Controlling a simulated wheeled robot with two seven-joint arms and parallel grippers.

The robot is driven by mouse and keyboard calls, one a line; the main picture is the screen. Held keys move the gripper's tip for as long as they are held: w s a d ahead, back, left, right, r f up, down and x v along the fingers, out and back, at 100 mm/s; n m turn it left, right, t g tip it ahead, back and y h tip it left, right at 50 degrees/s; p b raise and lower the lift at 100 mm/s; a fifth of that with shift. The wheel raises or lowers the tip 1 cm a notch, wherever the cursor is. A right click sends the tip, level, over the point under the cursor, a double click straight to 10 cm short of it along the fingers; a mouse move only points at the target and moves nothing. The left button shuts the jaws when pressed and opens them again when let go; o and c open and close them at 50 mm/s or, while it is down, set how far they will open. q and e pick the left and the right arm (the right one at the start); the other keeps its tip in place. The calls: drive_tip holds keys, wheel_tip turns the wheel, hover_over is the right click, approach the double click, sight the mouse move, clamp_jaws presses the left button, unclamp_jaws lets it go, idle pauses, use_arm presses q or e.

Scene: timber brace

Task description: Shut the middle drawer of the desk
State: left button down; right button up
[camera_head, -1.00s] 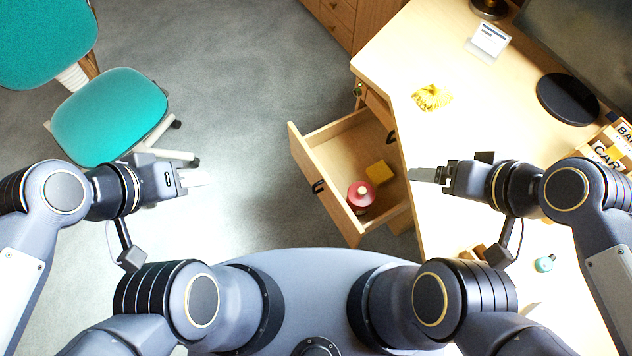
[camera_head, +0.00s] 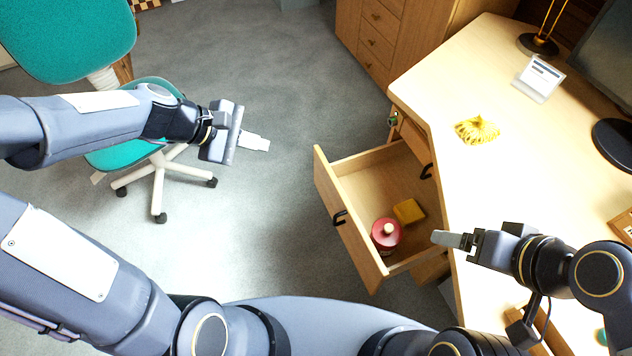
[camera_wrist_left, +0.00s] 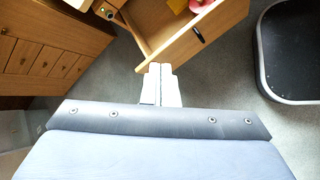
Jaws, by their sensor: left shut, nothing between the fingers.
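The open drawer (camera_head: 350,219) juts out to the left from the desk (camera_head: 470,190), with a black handle (camera_head: 339,218) on its front. A red round-lidded container (camera_head: 386,234) and a yellow block (camera_head: 408,211) lie inside it. My left gripper (camera_head: 258,143) is shut and empty over the floor, left of the drawer front and apart from it. In the left wrist view the shut fingers (camera_wrist_left: 161,84) point toward the drawer front (camera_wrist_left: 195,37). My right gripper (camera_head: 440,238) is over the desk's near left edge, beside the drawer; its finger gap is unclear.
A teal chair (camera_head: 135,150) stands at the left, behind my left arm. A wooden cabinet (camera_head: 378,40) is at the back. A yellow cloth-like item (camera_head: 477,130), a small sign (camera_head: 540,78) and a monitor stand on the desk. The floor between chair and drawer is clear.

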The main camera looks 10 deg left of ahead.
use_arm(q)
drive_tip(key=w+f+n+b, duration=0.3)
drive_tip(key=w+f+n, duration=0.2)
drive_tip(key=f, duration=0.6)
drive_tip(key=w+f+n+b, duration=0.35)
drive_tip(key=w+f, duration=0.25)
drive_tip(key=f, duration=0.6)
drive_tip(key=b, duration=0.2)
approach(324, 171)
drive_tip(key=shift+n, duration=0.45)
drive_tip(key=x, duration=0.5)
drive_tip(key=shift+d+f, duration=0.25)
drive_tip(key=shift+d, duration=0.05)
use_arm(e)
wheel_tip(324, 171, down, 10)
